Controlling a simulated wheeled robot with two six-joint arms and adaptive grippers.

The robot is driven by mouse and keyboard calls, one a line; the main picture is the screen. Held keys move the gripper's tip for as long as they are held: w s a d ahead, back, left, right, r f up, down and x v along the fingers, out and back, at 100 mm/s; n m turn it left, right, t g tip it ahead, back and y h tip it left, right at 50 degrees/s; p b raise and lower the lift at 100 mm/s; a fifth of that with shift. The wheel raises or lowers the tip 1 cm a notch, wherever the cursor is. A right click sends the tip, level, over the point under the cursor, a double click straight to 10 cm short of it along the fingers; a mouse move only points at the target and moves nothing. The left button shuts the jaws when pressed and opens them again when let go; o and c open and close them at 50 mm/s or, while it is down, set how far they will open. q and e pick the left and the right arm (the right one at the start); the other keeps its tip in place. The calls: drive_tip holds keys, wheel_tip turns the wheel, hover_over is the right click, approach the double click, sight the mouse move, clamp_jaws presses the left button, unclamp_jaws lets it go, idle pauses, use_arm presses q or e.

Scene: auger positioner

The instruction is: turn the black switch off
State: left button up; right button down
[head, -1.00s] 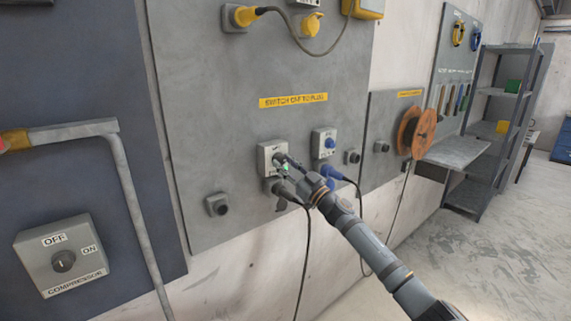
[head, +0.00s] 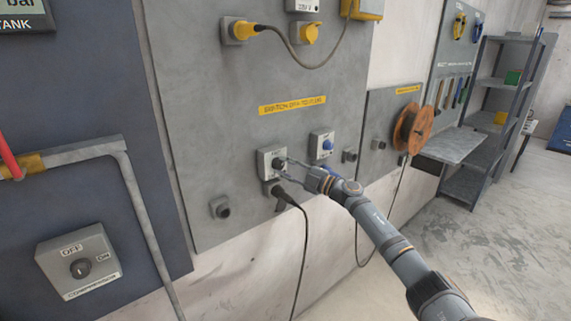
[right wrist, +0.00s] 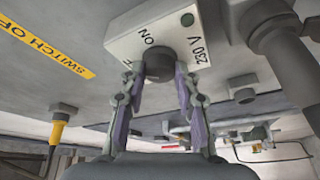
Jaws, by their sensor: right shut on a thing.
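The black switch is a round knob (right wrist: 159,64) on a white box (head: 268,157) marked 230 V and ON. The box is on the grey wall panel. My right gripper (right wrist: 160,72) is shut on the knob, one finger on each side. In the head view, my right gripper (head: 285,168) reaches the box from the lower right and partly covers the knob. A dark green indicator (right wrist: 187,19) shows on the box in the right wrist view. The left gripper is not in view.
A black plug (head: 278,191) with a hanging cable sits just below the box. A similar box with a blue knob (head: 327,145) is to the right. A yellow label (head: 292,106) is above. The compressor switch box (head: 78,262) is at the lower left.

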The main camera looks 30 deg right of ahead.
drive_tip(key=n+p, duration=0.1)
drive_tip(key=n+g, duration=0.1)
drive_tip(key=n, duration=0.1)
drive_tip(key=shift+r+n+p, duration=0.2)
drive_tip(key=shift+n+p, duration=0.1)
drive_tip(key=shift+p, duration=0.1)
drive_tip(key=shift+n+g+h+p, duration=0.4)
drive_tip(key=shift+n+g+p, duration=0.45)
drive_tip(key=shift+n, duration=0.75)
drive_tip(key=shift+f, duration=0.1)
drive_tip(key=c, duration=1)
unclamp_jaws()
drive_tip(key=shift+s+d, duration=0.1)
drive_tip(key=shift+s, duration=0.05)
drive_tip(key=v, duration=0.7)
drive_tip(key=shift+s, duration=0.1)
